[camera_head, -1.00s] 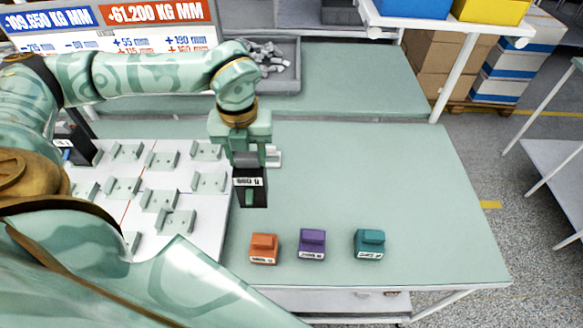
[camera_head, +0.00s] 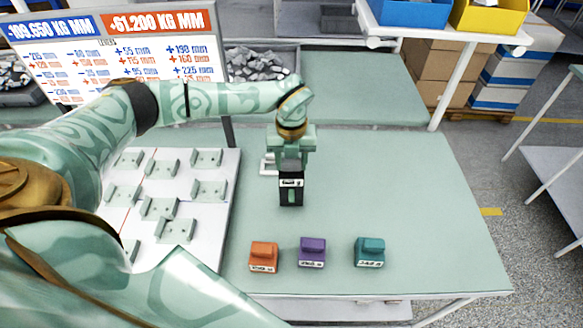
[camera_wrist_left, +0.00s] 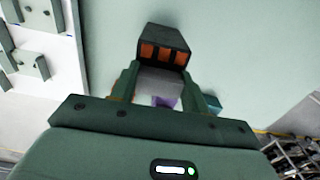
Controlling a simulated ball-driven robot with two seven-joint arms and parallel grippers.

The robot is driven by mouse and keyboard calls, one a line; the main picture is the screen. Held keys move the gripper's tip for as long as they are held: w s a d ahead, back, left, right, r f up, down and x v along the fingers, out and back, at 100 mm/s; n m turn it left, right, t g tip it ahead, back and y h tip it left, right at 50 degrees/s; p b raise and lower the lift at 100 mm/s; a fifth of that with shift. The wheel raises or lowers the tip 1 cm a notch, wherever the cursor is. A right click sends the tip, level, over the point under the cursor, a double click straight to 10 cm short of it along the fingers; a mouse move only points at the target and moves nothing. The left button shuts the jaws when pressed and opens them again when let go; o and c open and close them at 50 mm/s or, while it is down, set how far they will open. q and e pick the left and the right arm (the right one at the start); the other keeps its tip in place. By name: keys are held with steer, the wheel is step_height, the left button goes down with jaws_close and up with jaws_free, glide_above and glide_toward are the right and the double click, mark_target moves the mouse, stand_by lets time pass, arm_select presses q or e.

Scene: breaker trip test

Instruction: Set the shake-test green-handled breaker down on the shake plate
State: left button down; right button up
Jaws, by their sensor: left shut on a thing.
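The black breaker with a green handle (camera_head: 291,196) hangs upright in my left gripper (camera_head: 291,168), which is shut on it. In the left wrist view the breaker's dark body (camera_wrist_left: 163,38) with orange slots sticks out beyond the fingers (camera_wrist_left: 160,85). A small pale flat piece (camera_head: 267,167) shows on the table just left of and behind the gripper, partly hidden. I cannot tell whether it is the shake plate. The breaker looks raised above the table, but its exact height is unclear. My right gripper is in no view.
Orange (camera_head: 264,257), purple (camera_head: 312,252) and teal (camera_head: 369,251) breakers stand along the table's front. A white board (camera_head: 222,225) with several grey brackets lies left. A sign (camera_head: 120,55) and a tray of grey pieces (camera_head: 293,92) are behind. The table's right side is clear.

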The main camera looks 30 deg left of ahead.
mark_target(291, 170)
arm_select(q)
steer(key=shift+w+f+p, duration=0.1)
steer(key=shift+f+p, duration=0.35)
steer(key=shift+f, duration=0.9)
steer(key=shift+f, duration=0.2)
steer(key=c, duration=0.7)
jaws_free()
steer(key=shift+f+b, duration=0.2)
steer(key=shift+b, duration=0.3)
steer(key=r, duration=1.6)
steer(key=shift+w+d+r, duration=0.1)
steer(key=shift+w+r, duration=0.1)
steer(key=shift+r, duration=0.15)
